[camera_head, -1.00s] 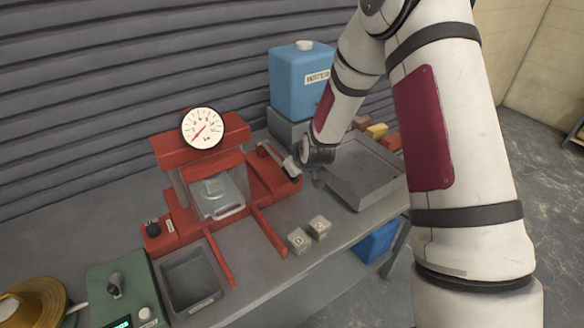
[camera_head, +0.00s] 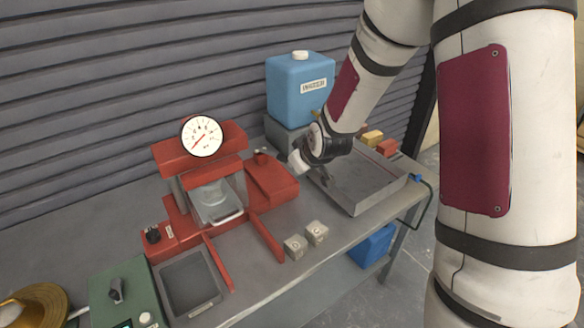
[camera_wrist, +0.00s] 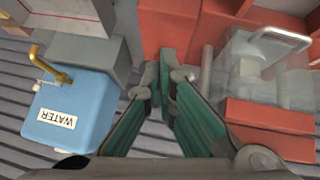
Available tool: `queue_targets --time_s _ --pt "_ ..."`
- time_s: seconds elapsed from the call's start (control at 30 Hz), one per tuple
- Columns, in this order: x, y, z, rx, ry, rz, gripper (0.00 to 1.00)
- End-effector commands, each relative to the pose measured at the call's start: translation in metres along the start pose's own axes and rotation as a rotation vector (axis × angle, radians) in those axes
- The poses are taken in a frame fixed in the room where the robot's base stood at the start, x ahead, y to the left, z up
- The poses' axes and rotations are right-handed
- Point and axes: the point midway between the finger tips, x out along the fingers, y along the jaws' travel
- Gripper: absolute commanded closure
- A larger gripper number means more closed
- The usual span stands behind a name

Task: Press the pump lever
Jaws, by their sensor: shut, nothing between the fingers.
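The red press (camera_head: 205,165) stands on the bench with a round white gauge (camera_head: 202,136) on top. Its red pump block (camera_head: 270,182) is on the right side, with a short stub (camera_head: 262,157) at its top rear. A grey rod (camera_wrist: 207,68), perhaps the pump lever, shows in the wrist view just right of my fingertips. I cannot make out the whole lever in the head view. My gripper (camera_wrist: 165,76) is shut and empty, its fingertips over the red block in the wrist view. In the head view my gripper (camera_head: 299,162) is just right of the block, partly hidden by its wrist.
A blue water tank (camera_head: 298,88) stands behind my gripper, and a grey tray (camera_head: 365,184) lies to the right. A grey tub (camera_head: 188,283) and a green box (camera_head: 122,290) are on the left.

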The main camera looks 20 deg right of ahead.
Motion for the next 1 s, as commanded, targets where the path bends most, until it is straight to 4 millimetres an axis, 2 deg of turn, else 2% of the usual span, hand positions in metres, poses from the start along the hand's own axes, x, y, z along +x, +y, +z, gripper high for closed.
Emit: queue_targets --time_s 0.1,0.23,1.0 --pt "-0.011 0.000 0.002 0.000 0.002 0.001 1.00" --pt "-0.016 -0.001 0.002 -0.001 0.003 0.001 1.00" --pt "-0.017 -0.001 0.002 -0.001 0.003 0.001 1.00"
